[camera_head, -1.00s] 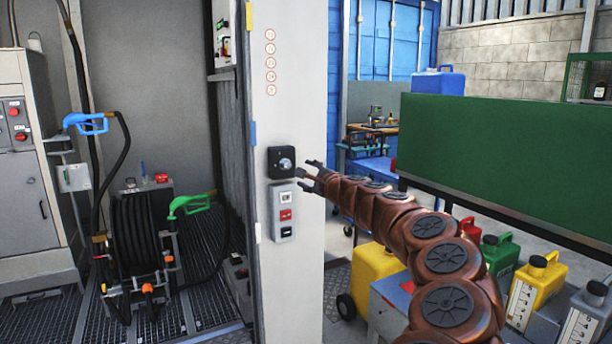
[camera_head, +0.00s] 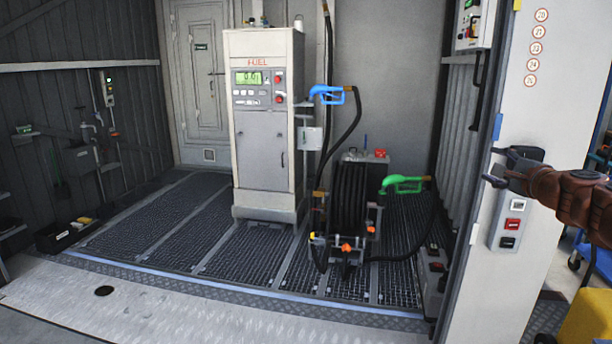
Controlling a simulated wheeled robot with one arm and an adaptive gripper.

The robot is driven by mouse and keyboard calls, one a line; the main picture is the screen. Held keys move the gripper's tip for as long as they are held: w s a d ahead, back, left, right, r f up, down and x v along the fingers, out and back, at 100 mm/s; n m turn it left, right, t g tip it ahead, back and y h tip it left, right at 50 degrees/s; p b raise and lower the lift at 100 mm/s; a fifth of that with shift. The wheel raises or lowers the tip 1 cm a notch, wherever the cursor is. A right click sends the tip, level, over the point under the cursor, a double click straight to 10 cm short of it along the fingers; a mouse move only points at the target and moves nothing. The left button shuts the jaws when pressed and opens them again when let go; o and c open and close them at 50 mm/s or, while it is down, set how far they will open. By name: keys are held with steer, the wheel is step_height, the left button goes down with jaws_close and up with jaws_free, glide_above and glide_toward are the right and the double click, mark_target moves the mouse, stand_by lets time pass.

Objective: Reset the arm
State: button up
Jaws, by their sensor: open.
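My arm, brown and segmented, reaches in from the right edge in the head view. My gripper (camera_head: 493,167) is at its end, with dark fingers spread apart and pointing left, and nothing shows between them. It is in front of the white pillar (camera_head: 548,110), overlapping the dark control box on it in the picture. I cannot tell whether it touches the pillar. A switch panel (camera_head: 508,222) with a red button is just below the gripper.
A fuel dispenser (camera_head: 262,120) stands in the bay. A yellow container (camera_head: 590,322) is at the lower right. The floor in front of the bay is clear.

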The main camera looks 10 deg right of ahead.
steer(key=s+a+n+g+y+p, duration=0.2)
steer(key=a+n+g+y, duration=0.35)
steer(key=a, duration=1.65)
steer(key=s+a+f+n+g+y+p, duration=0.1)
steer(key=s+a+f+n+g, duration=0.15)
steer(key=s+a+n, duration=0.4)
steer(key=s+a+f+n+g+p, duration=0.1)
steer(key=s+a+f+n+g, duration=0.2)
steer(key=a, duration=0.6)
steer(key=s+a+f+n+g+h+p, duration=0.1)
steer(key=s+f+n+g, duration=0.1)
steer(key=s+f, duration=0.3)
steer(key=s+a+f+n+g+h+p, duration=0.15)
steer(key=s+f, duration=0.25)
steer(key=s, duration=0.4)
steer(key=s+d+f+n+g+h, duration=0.1)
steer(key=s+d+f+g+h, duration=0.1)
steer(key=s, duration=0.6)
steer(key=s+d+f+n+g+h+p, duration=0.1)
steer(key=s+d+f, duration=0.3)
steer(key=s, duration=0.5)
steer(key=shift+s+d+g+h, duration=0.15)
steer(key=shift+d+g+h, duration=0.15)
steer(key=shift+g+h, duration=0.35)
